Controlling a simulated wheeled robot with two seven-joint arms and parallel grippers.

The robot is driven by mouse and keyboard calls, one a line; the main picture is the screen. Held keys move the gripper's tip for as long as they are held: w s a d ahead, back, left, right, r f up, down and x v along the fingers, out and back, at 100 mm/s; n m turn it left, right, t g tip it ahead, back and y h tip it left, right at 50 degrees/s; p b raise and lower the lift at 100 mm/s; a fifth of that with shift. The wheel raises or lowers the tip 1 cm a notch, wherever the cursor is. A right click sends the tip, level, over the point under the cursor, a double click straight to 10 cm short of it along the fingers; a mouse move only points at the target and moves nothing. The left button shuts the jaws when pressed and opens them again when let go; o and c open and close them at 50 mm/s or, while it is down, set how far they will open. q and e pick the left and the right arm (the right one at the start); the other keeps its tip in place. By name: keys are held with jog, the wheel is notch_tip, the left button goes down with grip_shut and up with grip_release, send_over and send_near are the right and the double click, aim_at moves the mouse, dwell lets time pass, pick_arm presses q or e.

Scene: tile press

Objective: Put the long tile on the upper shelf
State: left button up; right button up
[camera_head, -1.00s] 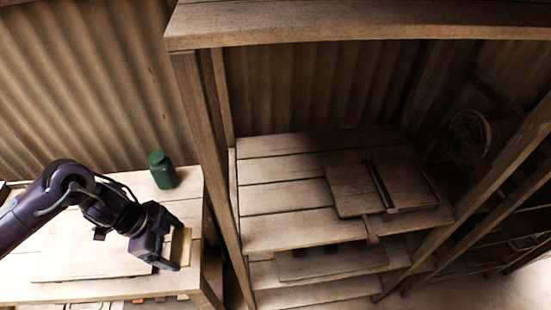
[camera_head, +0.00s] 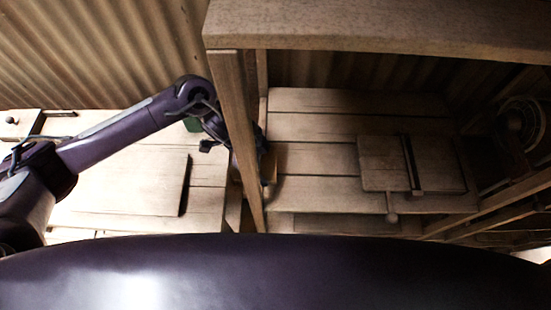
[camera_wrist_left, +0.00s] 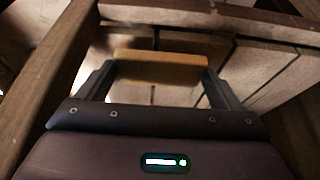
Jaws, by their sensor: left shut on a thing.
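The long tile is a pale yellow-brown bar (camera_wrist_left: 160,68) held crosswise between the two fingers of my left gripper (camera_wrist_left: 158,80) in the left wrist view. In the head view, my left gripper (camera_head: 258,165) is partly hidden behind the shelf unit's front left post, and a bit of the tile (camera_head: 269,168) shows just right of that post. They are over the left end of the planked shelf (camera_head: 315,160), below the unit's thick top board (camera_head: 380,30). I cannot tell the tile's height above the planks. My right gripper is not in view.
The post (camera_head: 238,130) stands close in front of my left gripper. A wooden board with a dark bar and knobbed handle (camera_head: 385,165) lies on the shelf's right half; planks left of it are clear.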

aim_at(272, 165)
pick_arm(q)
jog(key=shift+d+r, duration=0.1)
jog(key=shift+d, duration=1.05)
jog(key=shift+s+d+p, duration=0.1)
jog(key=shift+d+p, duration=0.2)
jog(key=shift+p, duration=0.05)
jog(key=shift+d+f, duration=0.15)
jog(key=shift+f, duration=0.1)
jog(key=shift+f+p, duration=0.65)
jog(key=shift+f, duration=0.9)
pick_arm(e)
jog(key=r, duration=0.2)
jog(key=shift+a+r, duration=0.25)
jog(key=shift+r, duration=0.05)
pick_arm(q)
jog(key=shift+f, duration=0.2)
jog(key=o, duration=0.9)
jog(key=shift+r, duration=0.1)
jog(key=shift+c, duration=0.2)
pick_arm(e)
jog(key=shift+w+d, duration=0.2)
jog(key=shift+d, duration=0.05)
